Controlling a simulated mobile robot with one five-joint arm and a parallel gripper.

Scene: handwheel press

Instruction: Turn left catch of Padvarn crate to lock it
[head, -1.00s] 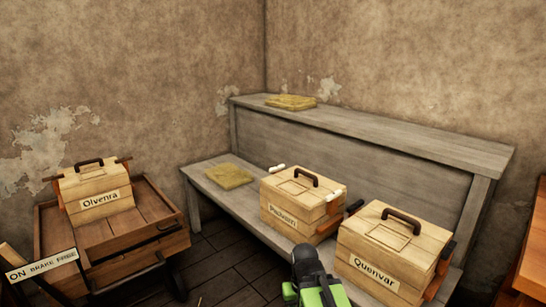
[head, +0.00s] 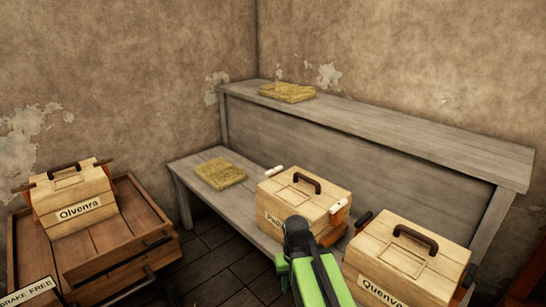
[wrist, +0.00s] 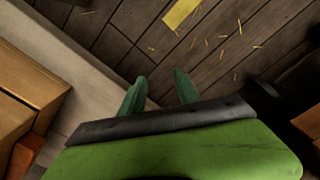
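The Padvarn crate (head: 290,205) is a pale wooden box on the low grey bench in the head view. It has a dark lid handle, and my arm hides part of its name label. Its left catch (head: 274,172) has a white grip at the lid's left edge; how far it is turned is unclear. Another white-gripped catch (head: 339,206) is on the right side. My gripper (wrist: 160,75) has its two green fingers apart with nothing between them, above the plank floor. In the head view my arm's dark end (head: 297,236) overlaps the crate's front; contact cannot be seen.
The Quenvar crate (head: 410,255) stands right of the Padvarn crate. The Olvenra crate (head: 75,200) sits on a wooden cart (head: 125,245) at left. Straw-coloured pads lie on the low bench (head: 220,174) and upper shelf (head: 287,92). Floor (head: 215,265) shows between cart and bench.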

